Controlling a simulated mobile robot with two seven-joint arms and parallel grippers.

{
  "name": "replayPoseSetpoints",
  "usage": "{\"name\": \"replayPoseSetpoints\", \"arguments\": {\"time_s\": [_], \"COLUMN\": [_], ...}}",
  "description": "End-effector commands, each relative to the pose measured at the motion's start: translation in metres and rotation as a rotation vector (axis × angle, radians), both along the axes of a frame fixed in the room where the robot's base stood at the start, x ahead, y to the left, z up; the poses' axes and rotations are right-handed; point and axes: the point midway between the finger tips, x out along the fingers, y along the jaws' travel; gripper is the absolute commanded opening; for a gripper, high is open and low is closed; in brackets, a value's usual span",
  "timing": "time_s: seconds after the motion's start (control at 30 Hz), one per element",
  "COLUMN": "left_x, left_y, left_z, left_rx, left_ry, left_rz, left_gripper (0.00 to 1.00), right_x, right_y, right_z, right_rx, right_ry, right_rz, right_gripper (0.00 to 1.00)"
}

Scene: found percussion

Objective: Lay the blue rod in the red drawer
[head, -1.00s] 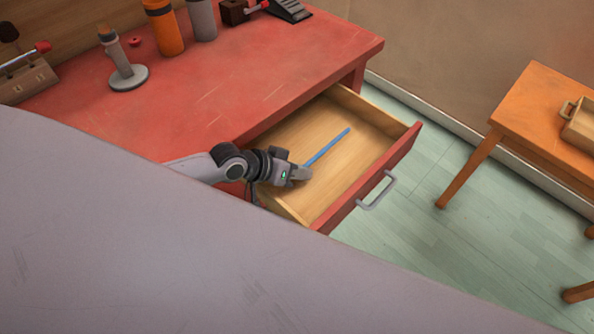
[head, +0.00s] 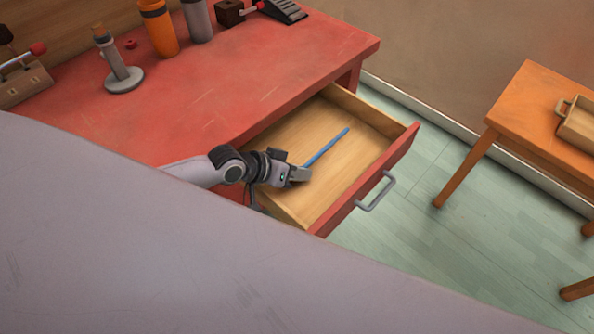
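The blue rod (head: 327,147) is inside the open red drawer (head: 366,187), slanting over its pale wooden floor. It looks to be on or very close to that floor. My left gripper (head: 301,176) is over the near left part of the drawer, at the rod's near end. The fingers overlap that end, so I cannot tell whether they grip it or are parted. My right gripper is out of view.
The red desk (head: 240,85) holds a grey stand (head: 123,77), an orange cup (head: 159,30) and a grey cup (head: 197,22). An orange table (head: 535,100) with a wooden tray (head: 577,128) stands at right. Floor between is clear.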

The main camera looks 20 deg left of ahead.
Motion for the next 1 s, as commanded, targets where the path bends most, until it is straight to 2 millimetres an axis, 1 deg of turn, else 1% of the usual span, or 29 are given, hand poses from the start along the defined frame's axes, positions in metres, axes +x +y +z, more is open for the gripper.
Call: {"name": "replayPoseSetpoints", "arguments": {"time_s": [0.03,0.07,0.13,0.2,0.5,0.6,0.8,1.0], "left_x": [-0.011,-0.012,-0.014,-0.018,-0.042,-0.048,-0.054,-0.052], "left_y": [0.007,0.008,0.010,0.013,0.031,0.035,0.038,0.037], "left_z": [-0.028,-0.026,-0.023,-0.017,0.022,0.032,0.044,0.048], "left_rx": [0.036,0.036,0.034,0.033,0.021,0.016,0.007,0.004], "left_ry": [0.050,0.049,0.047,0.043,0.021,0.015,0.002,-0.008], "left_rz": [0.003,0.003,0.003,0.003,0.004,0.005,0.002,0.001], "left_gripper": [0.35,0.35,0.36,0.40,0.40,0.40,0.40,0.40], "right_x": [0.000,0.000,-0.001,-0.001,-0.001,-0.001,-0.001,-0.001], "right_y": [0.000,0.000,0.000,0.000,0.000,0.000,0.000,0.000], "right_z": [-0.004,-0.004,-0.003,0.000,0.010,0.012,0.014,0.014], "right_rx": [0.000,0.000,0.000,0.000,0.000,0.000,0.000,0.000], "right_ry": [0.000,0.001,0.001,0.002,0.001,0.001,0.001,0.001], "right_rz": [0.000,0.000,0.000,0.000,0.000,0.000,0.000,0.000], "right_gripper": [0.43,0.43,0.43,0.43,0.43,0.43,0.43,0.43]}}
